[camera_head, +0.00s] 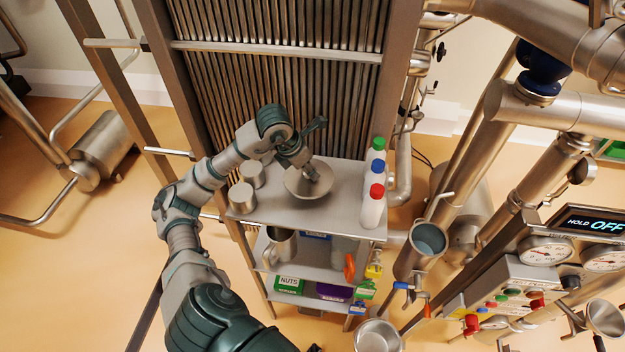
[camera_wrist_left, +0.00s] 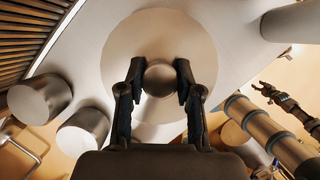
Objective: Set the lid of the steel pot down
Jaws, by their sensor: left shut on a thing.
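The lid (camera_head: 296,187) is a round, pale steel disc over the top shelf of the rack. My left gripper (camera_head: 314,172) is above it, shut on its knob. In the left wrist view the round knob (camera_wrist_left: 160,77) sits between the two fingertips, with the lid's disc (camera_wrist_left: 160,30) spread behind it. I cannot tell whether the lid touches the shelf or hangs just above it. An open steel vessel (camera_head: 378,336), perhaps the pot, shows at the bottom edge of the head view. My right gripper (camera_wrist_left: 268,92) appears small and dark in the left wrist view; its opening is unclear.
The top shelf (camera_head: 335,220) has free room in front of the lid. Two steel canisters (camera_head: 242,198) stand at its left, and bottles with green, blue and red caps (camera_head: 371,206) at its right. A steel jug (camera_head: 279,248) stands below. Slats rise behind.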

